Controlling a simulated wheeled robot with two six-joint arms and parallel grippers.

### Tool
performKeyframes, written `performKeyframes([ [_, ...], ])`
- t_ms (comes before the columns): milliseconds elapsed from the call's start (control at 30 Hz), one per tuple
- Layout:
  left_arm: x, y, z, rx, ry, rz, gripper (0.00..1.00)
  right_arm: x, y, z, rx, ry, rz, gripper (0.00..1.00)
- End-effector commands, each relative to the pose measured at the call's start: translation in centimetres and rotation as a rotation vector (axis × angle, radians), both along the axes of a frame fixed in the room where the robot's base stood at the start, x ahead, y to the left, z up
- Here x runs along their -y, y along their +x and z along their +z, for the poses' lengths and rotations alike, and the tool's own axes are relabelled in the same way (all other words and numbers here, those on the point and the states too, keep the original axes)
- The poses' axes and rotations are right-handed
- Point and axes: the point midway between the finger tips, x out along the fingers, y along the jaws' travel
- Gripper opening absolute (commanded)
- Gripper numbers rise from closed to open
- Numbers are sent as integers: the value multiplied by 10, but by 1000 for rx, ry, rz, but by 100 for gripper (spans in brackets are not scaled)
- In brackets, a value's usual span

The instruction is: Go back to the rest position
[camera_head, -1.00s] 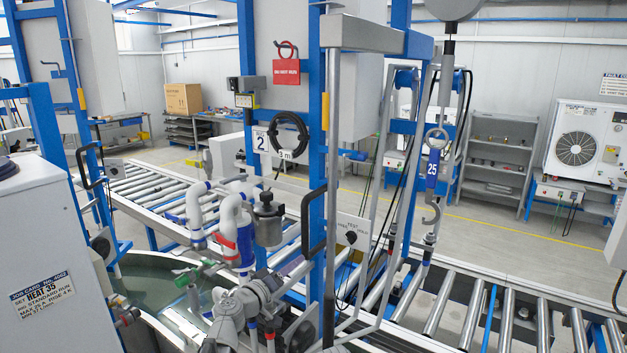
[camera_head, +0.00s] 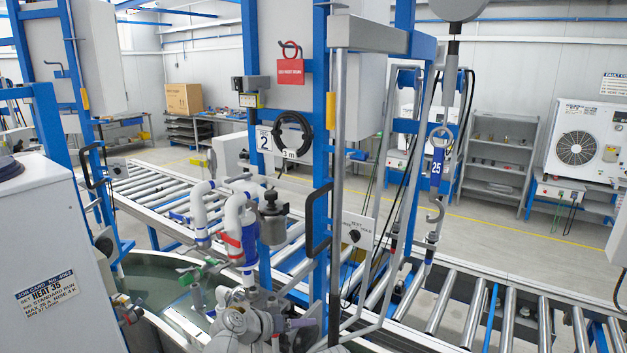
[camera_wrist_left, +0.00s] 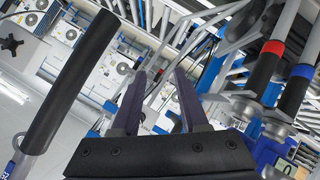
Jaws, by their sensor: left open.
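My left gripper (camera_head: 274,304) is low in the head view, below the white pipes and partly hard to make out against the fittings. In the left wrist view its two dark fingers (camera_wrist_left: 157,85) stand apart with nothing between them. A black padded handle (camera_wrist_left: 70,80) lies beside the fingers on the left of that view. Pipes with a red band (camera_wrist_left: 270,55) and a blue band (camera_wrist_left: 297,90) are on the right. My right gripper is not in view.
White bent pipes (camera_head: 235,215) and a grey canister (camera_head: 272,222) stand above the gripper. A blue post (camera_head: 320,215) with a black handle (camera_head: 320,232) is close on the right. A roller conveyor (camera_head: 470,310) runs behind. A hook (camera_head: 436,210) hangs over it.

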Motion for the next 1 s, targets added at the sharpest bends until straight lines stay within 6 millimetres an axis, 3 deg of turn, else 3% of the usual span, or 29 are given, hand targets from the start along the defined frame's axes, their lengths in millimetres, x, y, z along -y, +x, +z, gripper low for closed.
performKeyframes([
  [100,-19,-44,-43,-174,181,-30,44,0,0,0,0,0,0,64],
  [233,-54,-85,-79,-356,375,-8,44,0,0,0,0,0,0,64],
  [400,-100,-127,-101,-538,576,65,44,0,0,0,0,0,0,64],
  [567,-140,-161,-107,-673,740,161,44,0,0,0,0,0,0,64],
  [600,-126,-162,-123,-666,752,125,44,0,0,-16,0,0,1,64],
  [1000,-42,-205,-186,-641,915,-110,44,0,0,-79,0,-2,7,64],
])
